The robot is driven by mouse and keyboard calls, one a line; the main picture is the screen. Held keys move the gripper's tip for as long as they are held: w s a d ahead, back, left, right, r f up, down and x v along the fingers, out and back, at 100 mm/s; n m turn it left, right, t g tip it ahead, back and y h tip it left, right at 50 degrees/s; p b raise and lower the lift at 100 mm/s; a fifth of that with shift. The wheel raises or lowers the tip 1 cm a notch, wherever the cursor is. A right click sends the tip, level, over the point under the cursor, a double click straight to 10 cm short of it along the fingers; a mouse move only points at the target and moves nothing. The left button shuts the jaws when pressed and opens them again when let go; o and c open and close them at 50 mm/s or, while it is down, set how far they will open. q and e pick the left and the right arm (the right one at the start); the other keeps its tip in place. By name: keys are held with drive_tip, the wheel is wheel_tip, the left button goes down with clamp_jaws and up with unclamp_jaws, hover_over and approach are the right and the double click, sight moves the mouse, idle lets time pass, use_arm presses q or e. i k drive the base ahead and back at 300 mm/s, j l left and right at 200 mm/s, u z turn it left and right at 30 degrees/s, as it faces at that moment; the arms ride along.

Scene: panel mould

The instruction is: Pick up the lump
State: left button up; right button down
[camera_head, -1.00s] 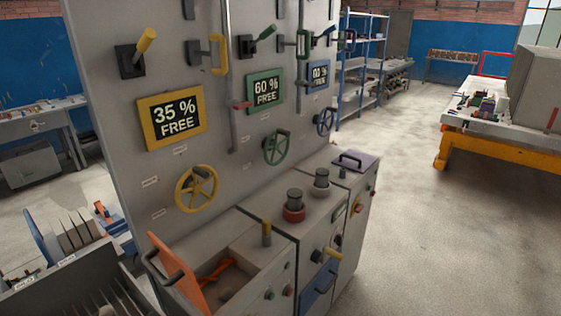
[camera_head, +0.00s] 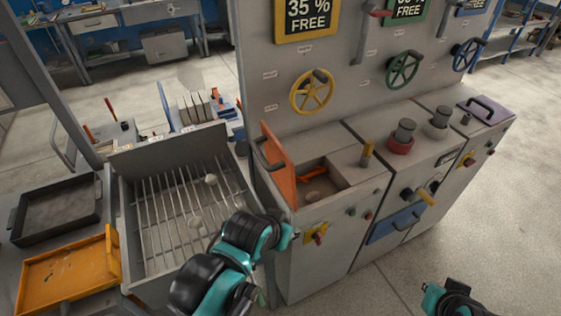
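Pale rounded lumps lie on the metal bar grate (camera_head: 160,217) at left in the head view. One lump (camera_head: 211,179) is toward its back right, and another lump (camera_head: 195,222) is nearer the middle. A brownish lump-like thing (camera_head: 312,197) lies in the open bin of the grey cabinet, near an orange piece (camera_head: 314,174). I cannot tell which lump is meant. My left arm, black and teal, reaches up in front of the grate's right edge. A small part of my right arm shows at bottom right. I can make out no fingertips of either gripper.
An orange lid (camera_head: 278,165) stands open at the bin's left. Valve wheels, knobs and handles stick out of the grey panel and cabinet (camera_head: 330,245). A black tray (camera_head: 58,208) and a yellow tray (camera_head: 68,270) lie left of the grate. The floor at right is clear.

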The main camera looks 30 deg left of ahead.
sight(312, 198)
drive_tip(key=i+l+u, duration=0.15)
drive_tip(key=l, duration=0.2)
drive_tip(key=i+l+u, duration=0.2)
drive_tip(key=l, duration=0.15)
drive_tip(key=i+l+u, duration=0.15)
drive_tip(key=l, duration=0.2)
drive_tip(key=i+l+u, duration=0.2)
drive_tip(key=l, duration=0.2)
drive_tip(key=k, duration=0.1)
